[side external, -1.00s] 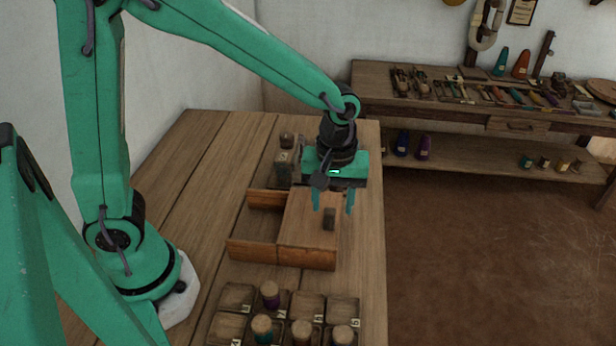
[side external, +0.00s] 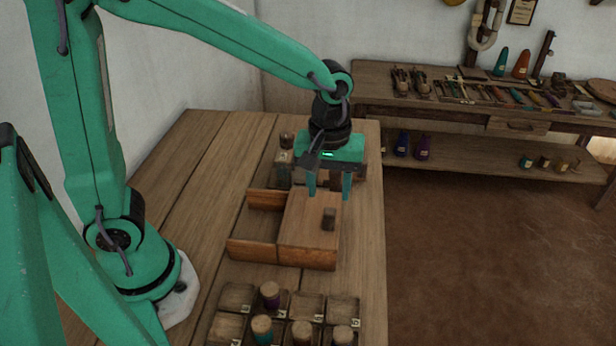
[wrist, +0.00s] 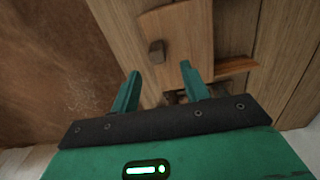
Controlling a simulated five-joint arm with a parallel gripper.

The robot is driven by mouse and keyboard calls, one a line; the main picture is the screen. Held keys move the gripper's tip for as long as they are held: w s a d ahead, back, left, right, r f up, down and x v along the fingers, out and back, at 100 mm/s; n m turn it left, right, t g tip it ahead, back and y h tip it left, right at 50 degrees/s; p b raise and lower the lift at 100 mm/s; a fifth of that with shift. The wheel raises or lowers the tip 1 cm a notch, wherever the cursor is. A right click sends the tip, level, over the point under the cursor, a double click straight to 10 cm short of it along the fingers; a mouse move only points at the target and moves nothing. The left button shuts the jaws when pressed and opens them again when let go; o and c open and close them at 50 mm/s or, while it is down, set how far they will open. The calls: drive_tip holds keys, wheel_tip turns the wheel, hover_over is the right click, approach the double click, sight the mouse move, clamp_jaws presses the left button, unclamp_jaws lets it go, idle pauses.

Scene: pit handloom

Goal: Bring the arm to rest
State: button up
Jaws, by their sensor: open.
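My gripper (side external: 329,184) is open and empty above the far end of the wooden box in the side view. In the wrist view its two teal fingers (wrist: 160,80) stand apart with nothing between them. The wooden box (side external: 308,250) sits on the table, with a flat lid or panel carrying a small dark knob (side external: 328,219). The knob also shows in the wrist view (wrist: 156,52), beyond the fingertips and apart from them. The left part of the box is open and looks empty.
A compartment tray (side external: 308,305) with several thread spools stands at the table's near end. The table's left part (side external: 200,180) is clear. A tool bench (side external: 470,95) stands at the back right.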

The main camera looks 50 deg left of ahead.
drive_tip(key=s+a+r+m+t, duration=0.5)
drive_tip(key=s+a+r+m, duration=0.3)
drive_tip(key=s+a, duration=0.3)
drive_tip(key=shift+s+r, duration=0.3)
drive_tip(key=shift+r, duration=0.3)
drive_tip(key=shift+o, duration=0.3)
drive_tip(key=shift+w, duration=0.1)
idle(1.6)
